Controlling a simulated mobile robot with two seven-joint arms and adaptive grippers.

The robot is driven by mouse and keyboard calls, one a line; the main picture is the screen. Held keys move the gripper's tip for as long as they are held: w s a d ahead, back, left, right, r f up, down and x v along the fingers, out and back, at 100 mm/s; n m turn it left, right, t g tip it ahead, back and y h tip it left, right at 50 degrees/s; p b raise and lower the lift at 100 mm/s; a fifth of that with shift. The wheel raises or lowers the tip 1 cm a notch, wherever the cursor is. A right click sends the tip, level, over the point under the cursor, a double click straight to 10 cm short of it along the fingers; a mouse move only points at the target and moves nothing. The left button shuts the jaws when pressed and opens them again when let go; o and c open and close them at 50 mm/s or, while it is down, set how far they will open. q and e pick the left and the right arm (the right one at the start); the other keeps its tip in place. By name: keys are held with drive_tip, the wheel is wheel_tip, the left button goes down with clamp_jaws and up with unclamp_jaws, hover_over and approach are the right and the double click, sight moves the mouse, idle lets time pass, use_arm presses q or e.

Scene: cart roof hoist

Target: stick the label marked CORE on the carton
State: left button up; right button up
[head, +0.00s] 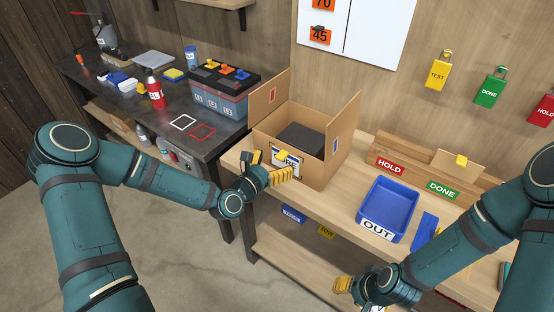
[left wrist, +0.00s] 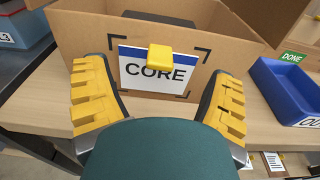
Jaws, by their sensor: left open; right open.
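The open cardboard carton (head: 320,165) stands on the wooden bench with a dark block (head: 301,137) inside. The CORE label (left wrist: 155,72), white with a blue top band and a yellow tab (left wrist: 160,57), is on the carton's front face (left wrist: 225,50), within printed black corner marks. It sits slightly tilted there; I cannot tell how firmly it is attached. My left gripper (left wrist: 158,95) is open in front of the label, its yellow fingers on either side and apart from the tab. In the head view my left gripper (head: 268,168) partly covers the label. My right gripper (head: 348,290) is open and empty, low in front of the bench.
A blue OUT tray (head: 388,207) stands right of the carton, with HOLD (head: 391,167) and DONE (head: 442,189) signs behind it. A dark bench (head: 150,120) at the left carries a large battery (head: 222,95) and a red bottle (head: 155,90). Tags hang on the wall.

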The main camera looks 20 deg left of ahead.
use_arm(q)
drive_tip(key=shift+f+p+v, duration=0.15)
drive_tip(key=shift+p+v, duration=0.05)
drive_tip(key=shift+v, duration=1.05)
drive_tip(key=shift+f+p+v, duration=0.1)
drive_tip(key=shift+p+v, duration=0.05)
drive_tip(key=shift+v, duration=1.05)
wheel_tip(320, 180, up, 10)
drive_tip(key=s+d+f+m+g, duration=0.4)
drive_tip(key=d+f+m, duration=0.1)
drive_tip(key=f+m, duration=0.35)
drive_tip(key=s+d+f+m+g, duration=0.4)
drive_tip(key=f+m, duration=0.3)
drive_tip(key=f, duration=0.2)
drive_tip(key=s+f+m+g+y, duration=0.2)
drive_tip(key=s+f+m+g, duration=0.4)
drive_tip(key=m, duration=0.8)
drive_tip(key=s+f, duration=0.3)
drive_tip(key=s, duration=0.1)
drive_tip(key=shift+s+m, duration=0.25)
drive_tip(key=shift+m, duration=0.1)
drive_tip(key=shift+a+f, duration=0.1)
